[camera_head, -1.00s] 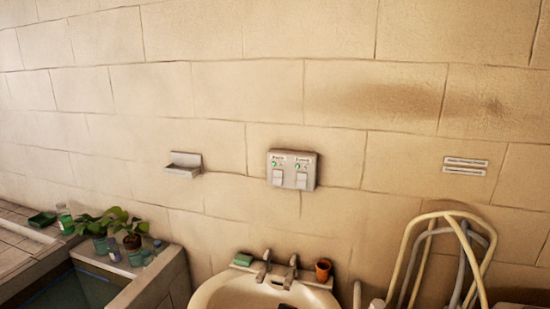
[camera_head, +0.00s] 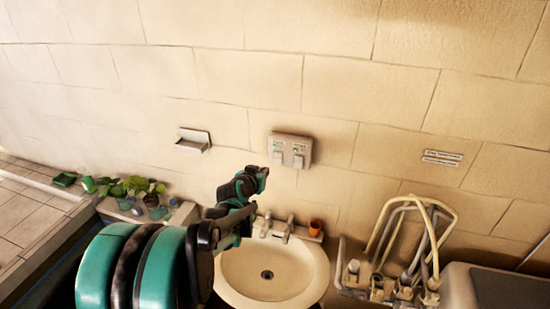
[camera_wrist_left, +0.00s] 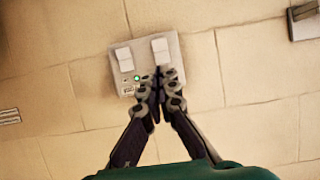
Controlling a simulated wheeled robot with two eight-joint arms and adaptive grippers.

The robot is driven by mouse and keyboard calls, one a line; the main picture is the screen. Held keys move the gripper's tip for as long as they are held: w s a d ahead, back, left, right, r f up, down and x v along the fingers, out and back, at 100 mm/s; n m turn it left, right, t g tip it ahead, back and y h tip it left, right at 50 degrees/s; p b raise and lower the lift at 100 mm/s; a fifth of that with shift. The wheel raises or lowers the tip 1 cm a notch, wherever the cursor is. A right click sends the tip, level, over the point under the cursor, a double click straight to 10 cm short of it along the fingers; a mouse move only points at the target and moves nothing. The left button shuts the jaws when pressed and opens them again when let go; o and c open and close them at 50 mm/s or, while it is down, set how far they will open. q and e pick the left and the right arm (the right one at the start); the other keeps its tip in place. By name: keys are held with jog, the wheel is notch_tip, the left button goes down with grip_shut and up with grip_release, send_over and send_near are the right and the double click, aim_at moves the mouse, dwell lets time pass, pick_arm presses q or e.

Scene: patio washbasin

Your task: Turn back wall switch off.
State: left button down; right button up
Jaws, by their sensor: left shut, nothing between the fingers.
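The grey switch box (camera_head: 290,150) is on the back wall with two white rockers and green lights; its labels are too small to read. In the left wrist view the box (camera_wrist_left: 117,72) appears upside down, with a left rocker (camera_wrist_left: 123,58) and a right rocker (camera_wrist_left: 160,50). One green light is lit; the other light's place is hidden behind my fingers. My left gripper (camera_head: 262,173) is shut and empty, just below and left of the box. In the wrist view its fingertips (camera_wrist_left: 159,72) overlap the box beside the right rocker; contact cannot be told. My right gripper is not in view.
A washbasin (camera_head: 270,275) with taps and an orange cup (camera_head: 315,227) is below the box. A soap dish (camera_head: 193,140) is on the wall to the left. Hoses (camera_head: 425,230) hang at right. Plants (camera_head: 130,187) stand at left. The wall around the box is clear.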

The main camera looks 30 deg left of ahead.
aim_at(277, 162)
pick_arm(q)
jog(key=p+x, duration=0.2)
jog(key=x, duration=1.2)
jog(key=shift+d, duration=0.1)
jog(key=shift+w+f+b, duration=0.25)
jog(key=shift+f+b, duration=0.1)
jog(key=shift+b, duration=0.3)
jog(key=shift+r, duration=0.1)
